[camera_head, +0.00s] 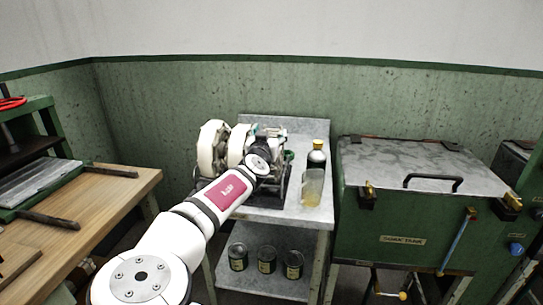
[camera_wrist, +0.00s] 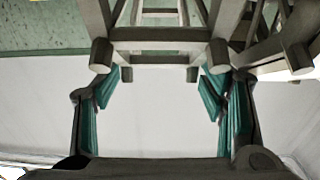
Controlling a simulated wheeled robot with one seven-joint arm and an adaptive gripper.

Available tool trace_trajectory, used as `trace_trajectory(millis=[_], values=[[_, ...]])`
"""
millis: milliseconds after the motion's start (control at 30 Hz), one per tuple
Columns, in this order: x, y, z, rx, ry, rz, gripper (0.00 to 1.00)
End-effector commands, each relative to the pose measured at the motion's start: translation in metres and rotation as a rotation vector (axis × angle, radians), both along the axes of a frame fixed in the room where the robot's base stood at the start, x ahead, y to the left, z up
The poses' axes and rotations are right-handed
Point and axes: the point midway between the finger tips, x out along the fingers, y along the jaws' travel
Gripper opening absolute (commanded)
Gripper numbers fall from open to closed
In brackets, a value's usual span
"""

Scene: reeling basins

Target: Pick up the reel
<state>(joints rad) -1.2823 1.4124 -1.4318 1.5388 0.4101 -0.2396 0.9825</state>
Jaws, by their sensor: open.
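In the wrist view, pale bars and rounded dark ends of a reel frame (camera_wrist: 160,34) fill the top. My gripper (camera_wrist: 160,88) is open and empty, its teal-padded fingers apart below the frame's lower bar. No contact is clear. In the head view, my wrist hides much of my gripper (camera_head: 287,156) and the reel's right side.
The grey table (camera_head: 270,211) also holds a dark bottle (camera_head: 317,156) and a glass beaker (camera_head: 312,187). Several cans (camera_head: 267,260) stand on its lower shelf. A green metal cabinet (camera_head: 400,225) is close on the right, a wooden bench (camera_head: 110,205) on the left.

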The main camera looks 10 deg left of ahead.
Motion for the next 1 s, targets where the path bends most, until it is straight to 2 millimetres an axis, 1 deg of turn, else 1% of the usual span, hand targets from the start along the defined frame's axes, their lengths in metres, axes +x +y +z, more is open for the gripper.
trace_trajectory(millis=[33,133,367,400,567,600,867,967,1000], values=[[0.006,-0.001,0.000,-0.001,-0.001,-0.001,0.65],[0.013,-0.001,0.000,0.000,-0.001,0.000,0.65],[0.014,-0.001,0.000,0.001,0.000,0.000,0.65],[0.014,-0.001,0.000,0.001,0.000,0.000,0.60],[0.014,-0.001,0.000,0.001,0.000,0.000,0.24],[0.014,-0.001,0.000,0.001,0.000,0.000,0.21],[0.014,-0.001,0.003,0.001,-0.001,0.000,0.21],[0.014,-0.001,0.012,0.005,-0.002,0.000,0.21],[0.014,-0.001,0.018,0.006,-0.002,0.000,0.21]])
